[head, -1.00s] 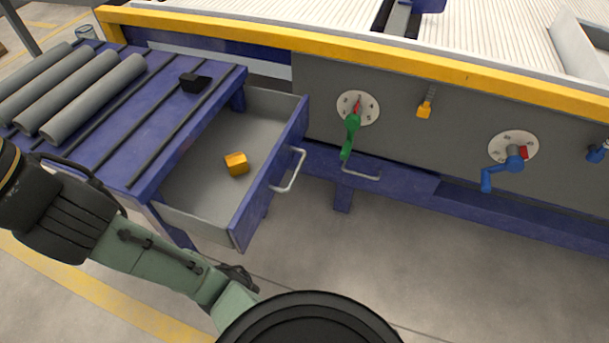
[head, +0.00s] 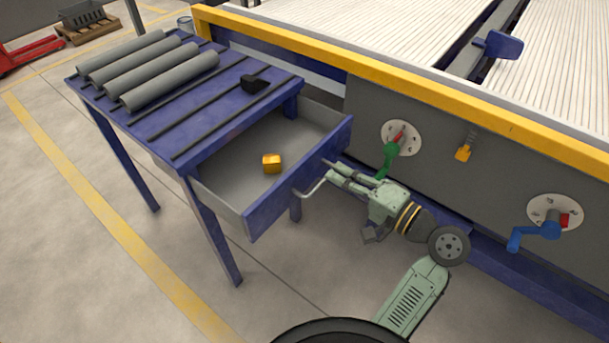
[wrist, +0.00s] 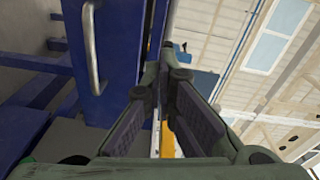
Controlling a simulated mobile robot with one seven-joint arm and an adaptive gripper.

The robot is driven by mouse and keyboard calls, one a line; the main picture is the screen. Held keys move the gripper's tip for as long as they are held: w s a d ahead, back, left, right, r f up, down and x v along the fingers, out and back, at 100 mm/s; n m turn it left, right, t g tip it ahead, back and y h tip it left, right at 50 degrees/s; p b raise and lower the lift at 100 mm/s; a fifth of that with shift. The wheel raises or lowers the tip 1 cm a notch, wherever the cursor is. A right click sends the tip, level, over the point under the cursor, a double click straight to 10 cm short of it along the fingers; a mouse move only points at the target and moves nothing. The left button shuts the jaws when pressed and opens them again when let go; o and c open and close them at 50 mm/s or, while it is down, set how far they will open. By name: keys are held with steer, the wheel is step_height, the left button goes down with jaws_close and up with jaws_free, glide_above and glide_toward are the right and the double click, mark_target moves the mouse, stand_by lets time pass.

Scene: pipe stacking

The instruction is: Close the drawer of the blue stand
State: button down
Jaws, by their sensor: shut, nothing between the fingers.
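The blue stand (head: 212,82) is a table with a slatted top at the left of the head view. Its drawer (head: 299,195) is pulled out, with a grey inside, a blue front and a silver handle (head: 314,188). The drawer front (wrist: 107,60) and handle (wrist: 92,48) also show in the wrist view. My gripper (head: 327,173) is beside the outer face of the drawer front, close to the handle. Its fingers (wrist: 167,65) are together and empty. Whether a fingertip touches the front I cannot tell.
Several grey pipes (head: 172,80) and a black block (head: 254,84) are on the stand's top. The grey machine panel with green (head: 388,157) and blue (head: 535,233) cranks stands close behind my arm. Floor in front is clear.

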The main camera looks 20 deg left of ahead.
steer(key=s+d+f+m+g, duration=0.1)
steer(key=s+d+f, duration=0.2)
steer(key=s+d, duration=0.25)
steer(key=p, duration=0.2)
glide_above(302, 194)
steer(key=shift+d+r+y, duration=0.1)
steer(key=shift+y, duration=0.3)
steer(key=p+x, duration=0.1)
steer(key=x, duration=1.5)
steer(key=shift+w+a+p, duration=0.15)
steer(key=shift+a+p, duration=0.25)
steer(key=shift+d, duration=0.15)
